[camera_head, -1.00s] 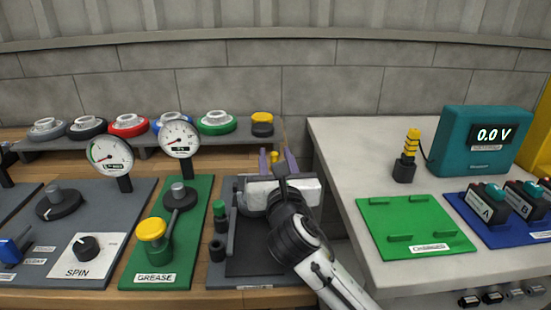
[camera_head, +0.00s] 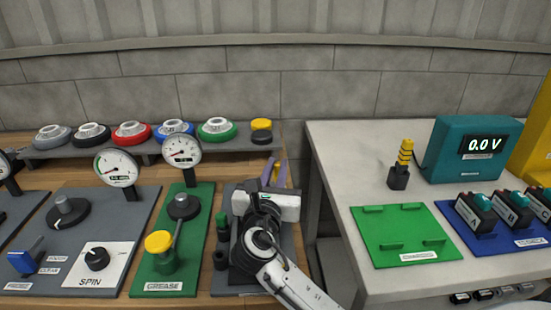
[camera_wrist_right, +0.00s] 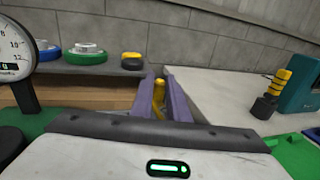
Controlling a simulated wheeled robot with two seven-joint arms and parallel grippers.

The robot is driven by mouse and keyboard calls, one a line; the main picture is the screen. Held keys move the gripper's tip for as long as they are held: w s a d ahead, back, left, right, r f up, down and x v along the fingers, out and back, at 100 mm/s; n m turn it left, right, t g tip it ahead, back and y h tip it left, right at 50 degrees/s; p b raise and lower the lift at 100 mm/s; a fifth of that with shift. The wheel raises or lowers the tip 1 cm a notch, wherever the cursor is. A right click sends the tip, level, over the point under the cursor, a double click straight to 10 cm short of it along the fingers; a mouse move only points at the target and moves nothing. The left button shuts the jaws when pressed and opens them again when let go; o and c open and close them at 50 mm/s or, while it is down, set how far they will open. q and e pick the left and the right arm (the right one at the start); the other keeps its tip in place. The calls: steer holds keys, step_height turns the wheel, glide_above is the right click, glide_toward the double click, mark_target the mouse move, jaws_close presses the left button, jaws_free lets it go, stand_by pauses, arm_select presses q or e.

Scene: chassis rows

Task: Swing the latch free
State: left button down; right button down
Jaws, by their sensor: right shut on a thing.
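My right gripper (camera_head: 275,172) reaches over the dark panel (camera_head: 283,268) right of the GREASE board. Its purple fingers also show in the right wrist view (camera_wrist_right: 163,92), on both sides of a slim upright yellow piece (camera_wrist_right: 159,90). The gripper is shut on this piece, which looks like the latch's handle. The rest of the latch is hidden behind the white gripper body and wrist. In the head view the yellow piece cannot be made out clearly. My left gripper is not in view.
A gap separates this bench from the light table (camera_head: 350,180) at right.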

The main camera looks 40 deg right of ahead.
steer(key=c, duration=1.7)
jaws_free()
steer(key=shift+s+a, duration=0.1)
steer(key=shift+s, duration=0.05)
steer(key=shift+s+a, duration=0.25)
steer(key=v, duration=0.9)
steer(key=shift+s+a, duration=0.1)
